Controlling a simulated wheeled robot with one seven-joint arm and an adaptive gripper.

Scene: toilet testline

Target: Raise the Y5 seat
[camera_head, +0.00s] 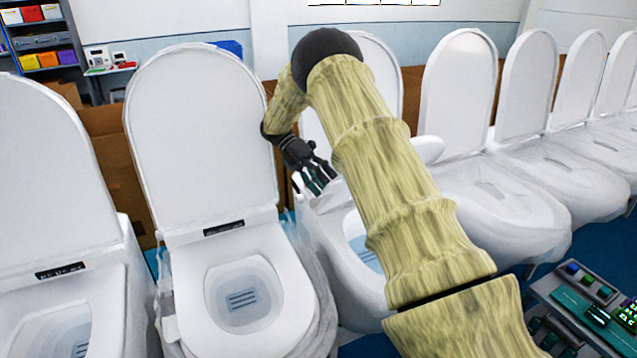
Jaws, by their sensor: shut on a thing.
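A white toilet (345,262) with its lid up (375,75) stands in the middle, largely hidden behind my arm. Its seat (429,150) is tilted up off the bowl, showing on both sides of my arm. My black gripper (319,181) is at the left edge of this seat and is shut on it. The exact finger contact is small and hard to see. Any label on this toilet is hidden, so I cannot read whether it is Y5.
A toilet with its lid up and seat down (240,290) stands close on the left, another (60,310) beyond it. Several more toilets (495,195) line the right. A bench with devices (585,305) is at the lower right. Shelves (45,40) stand at the back left.

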